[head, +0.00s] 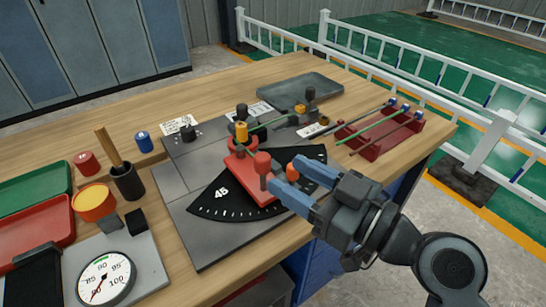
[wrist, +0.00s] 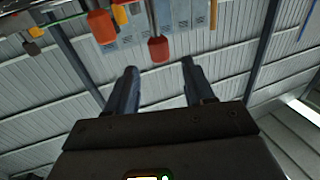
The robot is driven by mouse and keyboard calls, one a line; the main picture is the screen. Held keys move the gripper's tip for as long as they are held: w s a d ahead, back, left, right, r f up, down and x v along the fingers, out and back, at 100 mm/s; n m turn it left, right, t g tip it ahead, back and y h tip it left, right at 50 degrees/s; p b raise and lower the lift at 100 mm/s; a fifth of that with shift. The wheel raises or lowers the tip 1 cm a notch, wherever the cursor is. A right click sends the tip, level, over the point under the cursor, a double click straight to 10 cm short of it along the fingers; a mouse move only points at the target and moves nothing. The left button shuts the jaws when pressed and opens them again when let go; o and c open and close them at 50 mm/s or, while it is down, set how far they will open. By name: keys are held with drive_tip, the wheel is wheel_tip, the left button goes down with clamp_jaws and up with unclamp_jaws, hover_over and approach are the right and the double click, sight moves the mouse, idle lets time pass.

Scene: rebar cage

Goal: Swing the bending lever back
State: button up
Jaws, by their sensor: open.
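The bending lever (head: 247,185) is a red arm lying over a black angle scale (head: 225,203) marked 45. A dark red knob (head: 262,162) stands upright on it. My gripper (head: 286,172) is open, reaching in low from the right toward the knobs. In the wrist view, which looks upside down, the dark red knob (wrist: 158,48) shows just beyond and between the two fingertips, apparently apart from them. The orange-red knob (wrist: 101,26) is off to the left there. A green rod (head: 275,124) lies at the bender.
A red rack (head: 378,142) with several rods stands at the right table edge. A grey tray (head: 300,90) lies at the back. At the left are a dial gauge (head: 106,278), a dark cup (head: 128,184), and green and red bins. White railings stand beyond the table.

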sight(269, 164)
drive_tip(key=p+x, duration=0.1)
drive_tip(key=x, duration=0.6)
clamp_jaws()
idle(0.4)
drive_tip(key=shift+d, duration=0.1)
